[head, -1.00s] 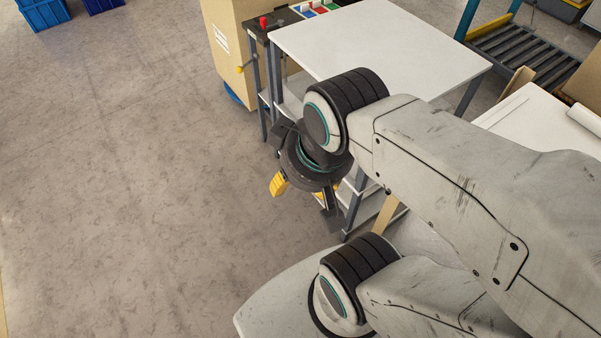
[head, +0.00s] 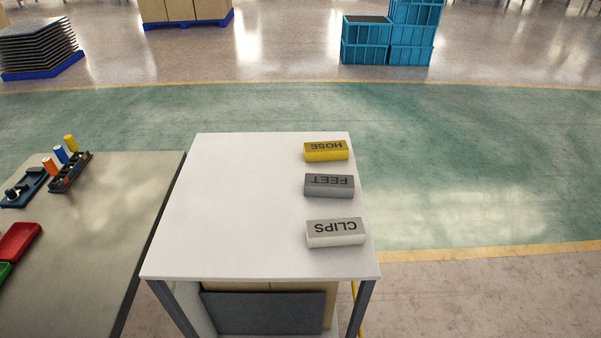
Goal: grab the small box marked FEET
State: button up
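The small grey box marked FEET (head: 329,187) lies on the right side of a white-topped table (head: 240,205). Its lettering appears upside down. It sits between the yellow box marked HOSE (head: 326,152), farther back, and the pale grey box marked CLIPS (head: 336,233), nearer the front. The three boxes are apart from one another. My gripper and arm are not in the current view.
A second table (head: 110,230) on the left holds coloured cylinders in a rack (head: 70,172) and a red tray (head: 18,241). Blue crates (head: 366,40) stand far back. The white table's left half is bare. Open green floor (head: 470,160) lies to the right.

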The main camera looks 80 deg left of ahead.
aim_at(334, 185)
jog(key=j+u, duration=0.25)
jog(key=u, duration=0.15)
jog(key=i+j+u, duration=0.15)
jog(key=u, duration=0.3)
jog(key=i+j+u, duration=0.1)
jog(key=j+u, duration=0.15)
jog(key=u, duration=0.15)
jog(key=i+j+u, duration=0.15)
jog(key=u, duration=0.3)
jog(key=i+j+u, duration=0.1)
jog(key=u, duration=0.3)
jog(key=i+u, duration=0.2)
jog(key=u, duration=0.2)
